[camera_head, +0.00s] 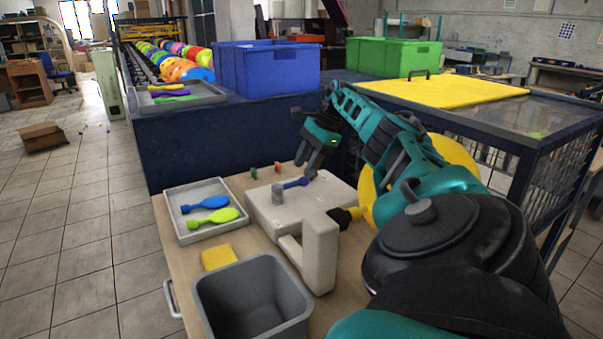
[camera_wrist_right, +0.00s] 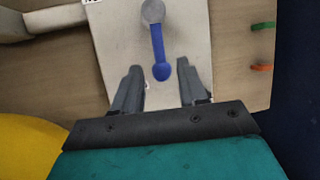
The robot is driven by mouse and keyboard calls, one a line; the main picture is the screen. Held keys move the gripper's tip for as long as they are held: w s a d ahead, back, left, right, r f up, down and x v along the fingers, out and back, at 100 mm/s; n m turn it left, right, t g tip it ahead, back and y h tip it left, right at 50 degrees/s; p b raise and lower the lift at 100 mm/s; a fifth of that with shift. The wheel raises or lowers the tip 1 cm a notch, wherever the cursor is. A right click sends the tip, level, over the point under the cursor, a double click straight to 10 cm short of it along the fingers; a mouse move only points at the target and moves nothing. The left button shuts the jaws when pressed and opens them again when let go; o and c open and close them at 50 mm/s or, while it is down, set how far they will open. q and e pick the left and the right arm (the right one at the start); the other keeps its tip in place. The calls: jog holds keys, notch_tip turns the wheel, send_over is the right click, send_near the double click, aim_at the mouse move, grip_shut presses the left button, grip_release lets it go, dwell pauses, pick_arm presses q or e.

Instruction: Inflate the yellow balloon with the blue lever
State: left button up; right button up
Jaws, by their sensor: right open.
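The blue lever (camera_head: 296,183) sits on top of the pale machine box (camera_head: 285,214), fixed to a grey round pivot. In the right wrist view the blue lever (camera_wrist_right: 159,52) points toward my gripper, and its rounded end lies between the fingers. My right gripper (camera_head: 307,167) is open just above the lever's free end; its fingers (camera_wrist_right: 158,70) stand apart on either side. I cannot tell whether they touch it. The yellow balloon (camera_head: 452,155) is large and round, beside the box, partly hidden behind my right arm. It also shows in the wrist view (camera_wrist_right: 28,148). My left gripper is out of view.
A grey tray (camera_head: 177,222) with blue and green flat balloons lies left of the box. A yellow block (camera_head: 218,257) and a grey bin (camera_head: 252,300) stand in front. Green and orange clips (camera_head: 277,167) lie behind. A blue crate (camera_head: 265,68) stands on the bench beyond.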

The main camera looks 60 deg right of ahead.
jog(key=p+v, duration=0.3)
jog(key=v, duration=0.6)
jog(key=shift+a+f, duration=0.1)
dwell(0.3)
